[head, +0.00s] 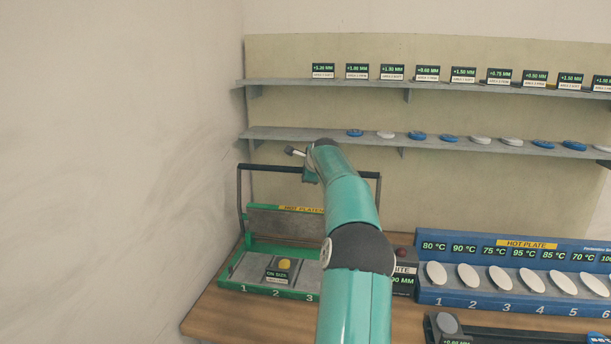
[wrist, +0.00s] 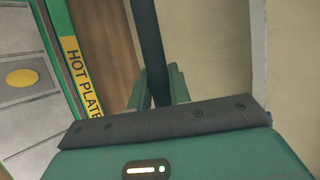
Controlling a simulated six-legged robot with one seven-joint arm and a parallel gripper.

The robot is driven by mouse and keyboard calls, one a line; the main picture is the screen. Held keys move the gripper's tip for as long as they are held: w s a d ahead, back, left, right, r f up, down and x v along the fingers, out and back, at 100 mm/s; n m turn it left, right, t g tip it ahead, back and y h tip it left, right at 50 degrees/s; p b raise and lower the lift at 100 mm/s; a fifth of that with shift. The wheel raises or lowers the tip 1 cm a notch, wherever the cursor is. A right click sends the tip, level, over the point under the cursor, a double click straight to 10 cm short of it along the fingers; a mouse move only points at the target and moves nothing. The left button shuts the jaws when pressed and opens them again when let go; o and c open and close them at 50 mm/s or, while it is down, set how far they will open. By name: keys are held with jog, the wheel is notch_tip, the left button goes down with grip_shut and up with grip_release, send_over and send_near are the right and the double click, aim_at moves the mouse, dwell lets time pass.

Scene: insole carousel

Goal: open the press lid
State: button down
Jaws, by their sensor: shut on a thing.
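The green press (head: 268,288) stands on the left of the wooden table. Its base shows numbered places and a sign with a yellow round button. A grey panel (head: 262,222) with a "HOT PLATE" label stands upright at its back. A black bar frame (head: 241,195) rises upright around and above that panel. My gripper (head: 311,174) is at the top bar of this frame. In the wrist view, the green fingers of my gripper (wrist: 159,85) are shut on the black bar (wrist: 148,40). My arm hides the right part of the press.
A blue hot plate rack (head: 450,292) with several white insoles stands to the right. Two grey shelves (head: 370,133) with discs and signs run along the back wall. A plain wall (head: 110,150) is close on the left.

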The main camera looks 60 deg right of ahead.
jog(key=shift+w+r, duration=0.1)
jog(key=shift+d, duration=0.2)
jog(key=c, duration=1.3)
grip_release()
jog(key=shift+a, duration=0.1)
jog(key=v, duration=1.3)
jog(key=shift+s+r, duration=0.2)
jog(key=shift+s, duration=0.1)
